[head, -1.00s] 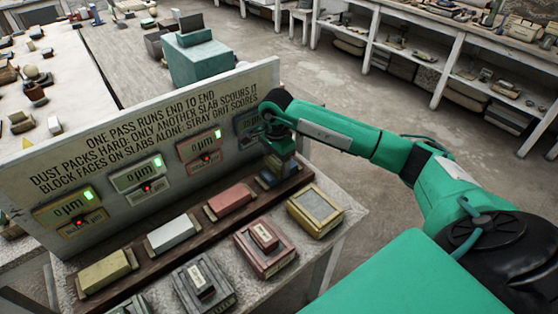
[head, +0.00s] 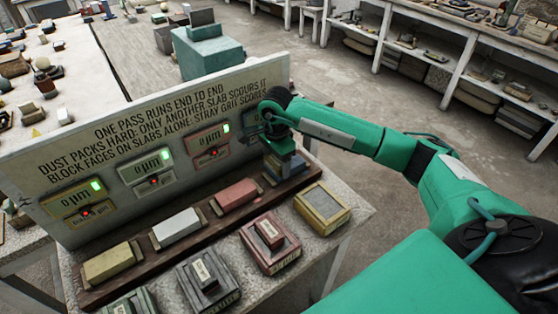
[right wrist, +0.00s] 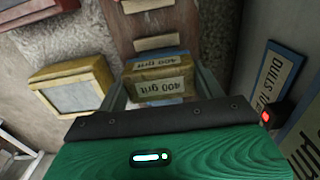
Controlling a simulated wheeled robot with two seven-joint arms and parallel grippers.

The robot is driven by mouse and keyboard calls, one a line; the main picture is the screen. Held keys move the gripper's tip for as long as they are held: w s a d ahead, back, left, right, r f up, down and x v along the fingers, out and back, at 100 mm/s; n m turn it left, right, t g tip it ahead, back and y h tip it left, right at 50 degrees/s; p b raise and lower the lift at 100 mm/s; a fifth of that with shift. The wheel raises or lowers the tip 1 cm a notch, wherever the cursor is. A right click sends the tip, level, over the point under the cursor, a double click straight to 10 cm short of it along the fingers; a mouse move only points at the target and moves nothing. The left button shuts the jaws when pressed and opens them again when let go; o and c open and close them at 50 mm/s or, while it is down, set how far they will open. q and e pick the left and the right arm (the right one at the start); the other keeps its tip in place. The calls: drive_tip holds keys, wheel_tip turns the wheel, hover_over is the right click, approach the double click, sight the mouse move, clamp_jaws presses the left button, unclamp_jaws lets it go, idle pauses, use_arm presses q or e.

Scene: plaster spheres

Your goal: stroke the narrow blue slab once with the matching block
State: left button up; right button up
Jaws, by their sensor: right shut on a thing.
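My right gripper (head: 280,150) is over the far right end of the brown rail in the head view. It is shut on a small block (right wrist: 165,85), yellowish with a blue edge and "400 grit" labels, which sits between the fingers in the right wrist view. The blue slab (head: 292,172) is directly below the gripper, partly hidden by it and the block. I cannot tell whether block and slab touch. My left gripper is not in view.
A red slab (head: 237,194), white slab (head: 177,228) and yellow slab (head: 112,262) lie along the rail (head: 146,243). An open yellow tray (head: 322,206) stands in front, beside trays holding red (head: 270,235) and grey (head: 204,274) blocks. A lettered panel (head: 60,165) rises close behind.

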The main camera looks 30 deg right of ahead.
drive_tip(key=shift+a, duration=0.2)
drive_tip(key=shift+r+p, duration=0.4)
drive_tip(key=shift+r, duration=0.45)
drive_tip(key=shift+r+p, duration=0.8)
drive_tip(key=shift+r, duration=1.4)
